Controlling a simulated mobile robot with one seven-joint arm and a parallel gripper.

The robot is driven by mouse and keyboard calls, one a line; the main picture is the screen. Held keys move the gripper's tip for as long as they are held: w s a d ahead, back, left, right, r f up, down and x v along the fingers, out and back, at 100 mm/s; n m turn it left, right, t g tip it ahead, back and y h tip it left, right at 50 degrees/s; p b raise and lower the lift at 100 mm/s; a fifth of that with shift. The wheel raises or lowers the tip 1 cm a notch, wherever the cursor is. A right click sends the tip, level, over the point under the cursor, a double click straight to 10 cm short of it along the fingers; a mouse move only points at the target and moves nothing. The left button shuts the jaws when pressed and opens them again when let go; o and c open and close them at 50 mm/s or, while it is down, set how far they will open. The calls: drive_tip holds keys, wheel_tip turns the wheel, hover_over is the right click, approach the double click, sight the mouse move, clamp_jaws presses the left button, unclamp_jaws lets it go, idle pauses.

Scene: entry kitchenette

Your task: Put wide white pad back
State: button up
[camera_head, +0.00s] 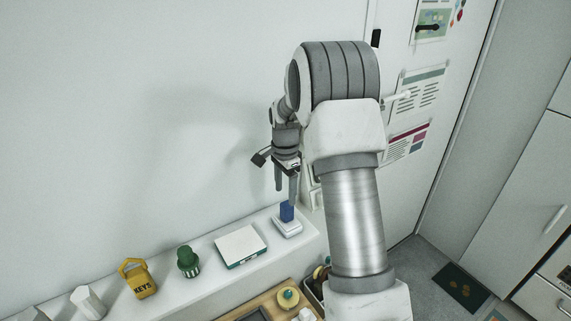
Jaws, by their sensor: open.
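A wide white pad (240,246) with a dark teal edge lies flat on the narrow white ledge along the wall. A smaller white object (288,228) lies to its right near the ledge's right end, with a blue block (287,211) upright on it. My gripper (286,193) is open and points down just above the blue block. One fingertip overlaps the block's top in the picture, and I cannot tell whether they touch. I see nothing between the fingers. The pad is to the left of and below my gripper in the picture.
Left of the pad on the ledge (190,296) stand a green jar-like object (188,262), a yellow KEYS holder (138,278) and a white faceted object (88,302). Below is a wooden tray (262,301) holding several things. The wall above is clear; a door with posters is at right.

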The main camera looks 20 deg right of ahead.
drive_tip(key=s+a+r+n+t, duration=0.1)
drive_tip(key=s+r, duration=0.1)
drive_tip(key=r, duration=0.6)
drive_tip(key=s+a+r+n, duration=0.2)
drive_tip(key=r, duration=0.7)
drive_tip(key=s+a+r+n+t, duration=0.1)
drive_tip(key=s+a+r+n, duration=0.2)
drive_tip(key=s, duration=0.5)
drive_tip(key=s+a+r+n+t, duration=0.2)
drive_tip(key=s+a+n, duration=0.15)
drive_tip(key=s, duration=0.35)
drive_tip(key=s+f+n, duration=0.1)
drive_tip(key=s+n, duration=0.2)
drive_tip(key=s, duration=0.2)
drive_tip(key=s+a+f+n+t, duration=0.1)
drive_tip(key=s+f+n, duration=0.1)
drive_tip(key=s, duration=0.3)
drive_tip(key=shift+s+f+n+t+b, duration=0.2)
drive_tip(key=shift+f+n+t+b, duration=0.15)
drive_tip(key=shift+n, duration=0.3)
drive_tip(key=shift+s+a+r, duration=0.1)
